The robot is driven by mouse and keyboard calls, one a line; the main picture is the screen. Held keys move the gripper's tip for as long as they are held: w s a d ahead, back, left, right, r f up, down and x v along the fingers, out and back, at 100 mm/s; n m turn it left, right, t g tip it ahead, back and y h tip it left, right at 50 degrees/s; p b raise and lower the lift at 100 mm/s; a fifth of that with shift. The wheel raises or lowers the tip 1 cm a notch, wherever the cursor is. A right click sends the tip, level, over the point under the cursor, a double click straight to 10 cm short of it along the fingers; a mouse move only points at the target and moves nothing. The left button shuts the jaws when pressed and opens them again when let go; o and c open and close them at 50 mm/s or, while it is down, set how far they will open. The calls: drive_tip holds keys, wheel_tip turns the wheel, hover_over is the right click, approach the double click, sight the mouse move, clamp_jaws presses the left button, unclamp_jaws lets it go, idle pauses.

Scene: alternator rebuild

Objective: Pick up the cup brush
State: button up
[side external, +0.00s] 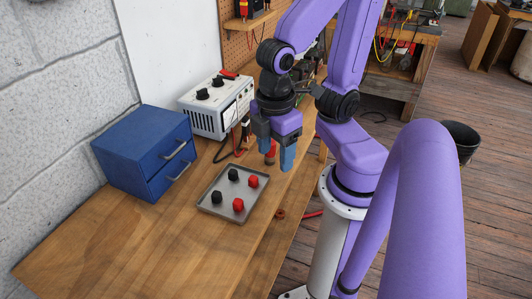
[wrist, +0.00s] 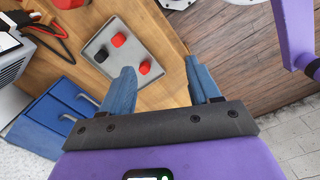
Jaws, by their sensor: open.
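I cannot pick out a cup brush for certain in either view. A small reddish-brown round part (side external: 280,214) lies on the bench to the right of the grey tray, near the bench edge; it is too small to identify. My gripper (side external: 276,160) has blue fingers pointing down above the bench, beyond the tray in the side view. A red item shows beside the fingers in the side view, partly hidden.
The grey tray (side external: 210,206) holds black and red knobs; it also shows in the wrist view (wrist: 97,38). A blue drawer cabinet (side external: 140,145) and a white instrument with leads (side external: 205,122) stand along the wall. The front left of the bench is clear.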

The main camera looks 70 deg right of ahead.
drive_tip(key=w+f+g+h, duration=0.1)
drive_tip(key=w+f+h, duration=0.2)
drive_tip(key=h, duration=0.1)
drive_tip(key=w+a+f+n+g+h, duration=0.1)
drive_tip(key=w+f+h, duration=0.2)
drive_tip(key=w+h, duration=0.1)
drive_tip(key=w+f+g+h, duration=0.2)
drive_tip(key=w+f+h, duration=0.1)
drive_tip(key=h, duration=0.3)
drive_tip(key=shift+w+a+f+n, duration=0.15)
drive_tip(key=shift+w+a+n, duration=0.2)
drive_tip(key=shift+w, duration=0.1)
drive_tip(key=h, duration=0.1)
drive_tip(key=f+h, duration=0.1)
drive_tip(key=shift+w+a+f+n+g+h, duration=0.1)
drive_tip(key=shift+w+f+n+g+h, duration=0.2)
drive_tip(key=shift+w+n+h, duration=0.1)
drive_tip(key=x, duration=1.7)
drive_tip(key=shift+d+r, duration=0.1)
drive_tip(key=shift+d, duration=0.15)
drive_tip(key=c, duration=1.1)
drive_tip(key=shift+o, duration=0.2)
drive_tip(key=shift+r, duration=0.1)
drive_tip(key=shift+r, duration=4.9)
